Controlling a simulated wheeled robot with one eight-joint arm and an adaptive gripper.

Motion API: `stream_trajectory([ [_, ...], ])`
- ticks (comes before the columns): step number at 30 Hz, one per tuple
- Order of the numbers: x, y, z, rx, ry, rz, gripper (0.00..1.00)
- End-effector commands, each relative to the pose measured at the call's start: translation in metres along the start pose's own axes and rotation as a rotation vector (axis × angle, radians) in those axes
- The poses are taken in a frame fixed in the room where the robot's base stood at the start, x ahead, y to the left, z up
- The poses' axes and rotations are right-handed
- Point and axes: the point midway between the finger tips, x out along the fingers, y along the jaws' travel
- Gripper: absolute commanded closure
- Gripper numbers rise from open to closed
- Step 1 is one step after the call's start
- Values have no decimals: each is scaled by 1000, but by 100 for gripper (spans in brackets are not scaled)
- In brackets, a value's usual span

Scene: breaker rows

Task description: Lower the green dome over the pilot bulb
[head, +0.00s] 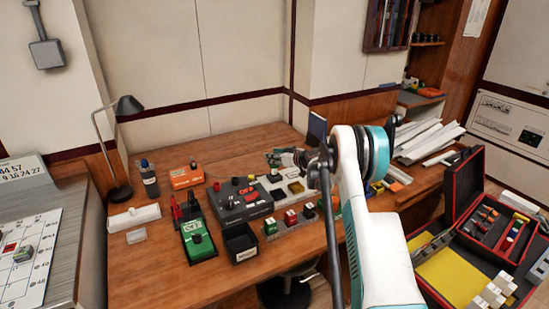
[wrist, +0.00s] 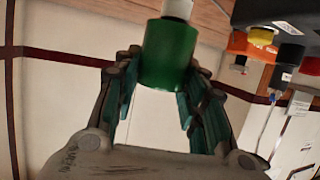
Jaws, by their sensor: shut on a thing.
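The green dome (wrist: 168,52) is between the fingertips of my gripper (wrist: 165,68) in the wrist view, and the gripper is shut on it. A short whitish piece (wrist: 178,8) shows right at the dome's far end, cut by the frame edge. I cannot tell whether it is the pilot bulb, or whether the dome touches it. In the head view my arm covers much of the right side of the bench, and the dome and bulb cannot be made out there.
A row of small colored blocks stands close to my arm. A red case (head: 480,200) is open at right. Bare wood lies at front left.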

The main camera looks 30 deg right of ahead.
Motion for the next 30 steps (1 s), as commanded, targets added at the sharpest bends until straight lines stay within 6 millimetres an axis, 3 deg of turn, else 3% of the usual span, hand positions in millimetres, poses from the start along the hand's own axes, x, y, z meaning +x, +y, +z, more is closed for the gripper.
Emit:
stream_trajectory([
  [30,5,0,14,0,0,0,78],
])
